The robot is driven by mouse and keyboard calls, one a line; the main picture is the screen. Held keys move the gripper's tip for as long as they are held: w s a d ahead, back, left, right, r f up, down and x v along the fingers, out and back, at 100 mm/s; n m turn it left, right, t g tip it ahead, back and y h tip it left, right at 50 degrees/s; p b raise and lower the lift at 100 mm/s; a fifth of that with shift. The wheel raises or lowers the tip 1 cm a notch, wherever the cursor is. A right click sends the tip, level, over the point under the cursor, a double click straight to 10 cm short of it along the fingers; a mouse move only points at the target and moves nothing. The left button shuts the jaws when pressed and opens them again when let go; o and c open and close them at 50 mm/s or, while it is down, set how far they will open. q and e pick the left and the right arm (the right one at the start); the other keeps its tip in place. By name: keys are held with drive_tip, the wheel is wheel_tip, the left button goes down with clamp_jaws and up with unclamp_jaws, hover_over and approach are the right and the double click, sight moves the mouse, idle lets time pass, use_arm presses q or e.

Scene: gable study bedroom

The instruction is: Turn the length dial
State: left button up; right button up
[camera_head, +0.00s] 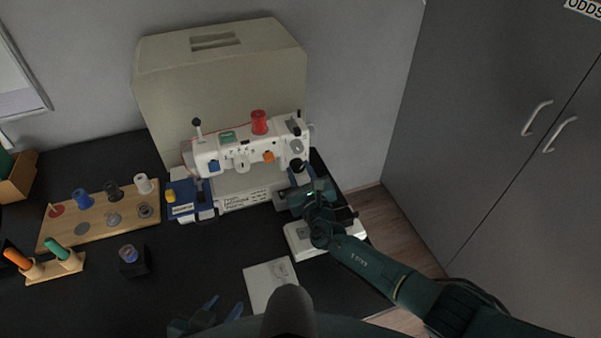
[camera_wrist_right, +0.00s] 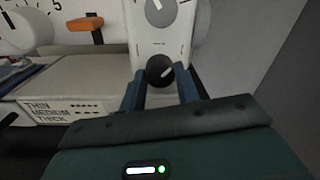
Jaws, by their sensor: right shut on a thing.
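The white sewing machine (camera_head: 228,155) stands at the back of the dark table. On the lower right of its front is a black dial (camera_head: 297,164) with a pale mark; it also shows in the right wrist view (camera_wrist_right: 160,70). My right gripper (camera_wrist_right: 160,88) has its blue fingers on both sides of this dial and is shut on it. A grey dial (camera_wrist_right: 160,10) is above it, and a white dial (camera_wrist_right: 28,30) is at the left. I cannot read which dial is marked length. My left gripper (camera_head: 223,308) is low in the head view, open and empty.
A wooden spool board (camera_head: 98,214), a pen holder (camera_head: 55,267) and a black block (camera_head: 134,263) stand to the left. A white pad (camera_head: 270,284) lies in front. A grey cabinet (camera_head: 470,110) is at the right.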

use_arm(q)
drive_tip(key=shift+f, duration=0.2)
use_arm(e)
drive_tip(key=shift+f+n, duration=0.1)
drive_tip(key=shift+n, duration=1)
use_arm(q)
drive_tip(key=shift+w+d+r, duration=0.1)
drive_tip(key=shift+d+r, duration=0.05)
drive_tip(key=shift+r, duration=0.15)
use_arm(e)
drive_tip(key=n, duration=0.3)
use_arm(q)
drive_tip(key=shift+f, duration=0.1)
use_arm(e)
drive_tip(key=o, duration=1)
drive_tip(key=shift+c, duration=0.2)
drive_tip(key=shift+a, duration=0.1)
drive_tip(key=shift+s, duration=0.1)
